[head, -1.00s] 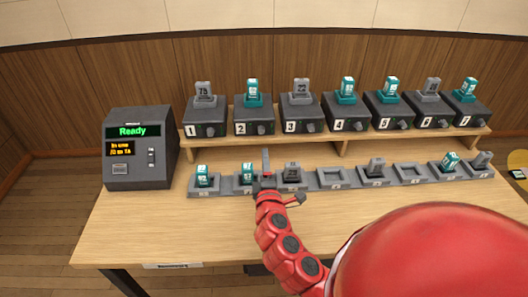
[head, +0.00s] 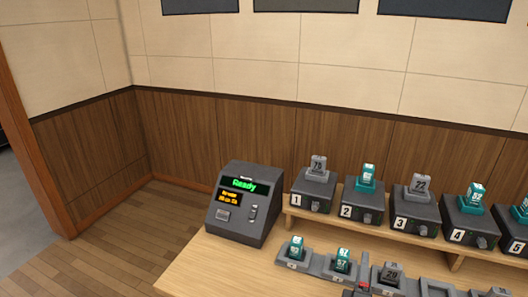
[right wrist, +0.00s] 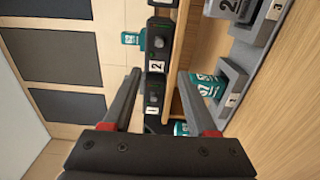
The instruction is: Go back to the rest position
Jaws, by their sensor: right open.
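My right gripper (head: 364,272) shows only as a small part at the bottom edge of the head view, between the teal battery-like block 57 (head: 342,259) and the grey block 20 (head: 390,274) in the front row. In the right wrist view the right gripper (right wrist: 159,75) is open, its two dark fingers apart with nothing held between them. Beyond the fingers are the numbered dark units, with unit 2 (right wrist: 157,48) between the tips, and a teal block 57 (right wrist: 207,86) in its grey holder beside the lower right finger. My left gripper is not in view.
A dark console (head: 244,202) reading "Ready" stands at the table's left end. Numbered dark units (head: 362,208) with teal and grey blocks stand on a wooden shelf (head: 380,237). The floor (head: 120,245) left of the table is clear.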

